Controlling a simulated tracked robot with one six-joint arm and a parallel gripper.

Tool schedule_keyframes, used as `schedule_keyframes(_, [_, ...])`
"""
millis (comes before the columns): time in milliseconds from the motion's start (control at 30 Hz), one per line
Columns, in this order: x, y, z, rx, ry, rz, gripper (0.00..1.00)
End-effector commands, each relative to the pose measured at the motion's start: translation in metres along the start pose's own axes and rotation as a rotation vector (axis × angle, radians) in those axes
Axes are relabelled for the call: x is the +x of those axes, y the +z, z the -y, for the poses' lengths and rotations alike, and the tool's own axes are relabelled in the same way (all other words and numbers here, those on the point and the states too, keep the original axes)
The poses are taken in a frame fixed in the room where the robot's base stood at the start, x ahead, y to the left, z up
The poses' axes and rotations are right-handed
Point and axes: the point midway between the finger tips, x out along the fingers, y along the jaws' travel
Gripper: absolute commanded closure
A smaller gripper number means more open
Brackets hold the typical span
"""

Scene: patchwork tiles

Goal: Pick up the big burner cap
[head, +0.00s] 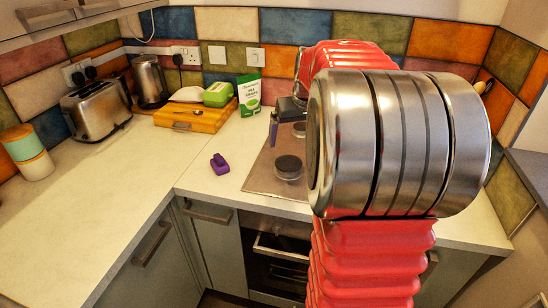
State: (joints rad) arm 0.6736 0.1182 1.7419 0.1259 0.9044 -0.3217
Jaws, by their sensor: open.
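A dark round burner cap (289,163) sits on a burner of the hob (262,180), at the hob's front left. It looks like the big one, though the other burners are mostly hidden behind my arm. My gripper (287,134) appears as a small dark shape at the left edge of my arm, beyond the cap in the picture. Its jaws look apart and nothing shows between them. My arm covers part of it and the right side of the hob.
A purple object (220,164) lies on the worktop left of the hob. A green and white packet (249,95) stands behind. A toaster (97,106) and kettle (150,81) stand left. The left worktop is mostly clear.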

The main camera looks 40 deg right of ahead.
Motion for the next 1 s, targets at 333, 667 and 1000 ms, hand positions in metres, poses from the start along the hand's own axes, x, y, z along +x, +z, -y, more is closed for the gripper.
schedule_keyframes(333, [0.002,-0.002,-0.004,0.004,0.001,0.000,0.06])
schedule_keyframes(667, [0.031,-0.001,-0.003,0.004,-0.001,0.005,0.06])
schedule_keyframes(1000, [0.080,-0.002,-0.004,0.004,0.000,0.002,0.06])
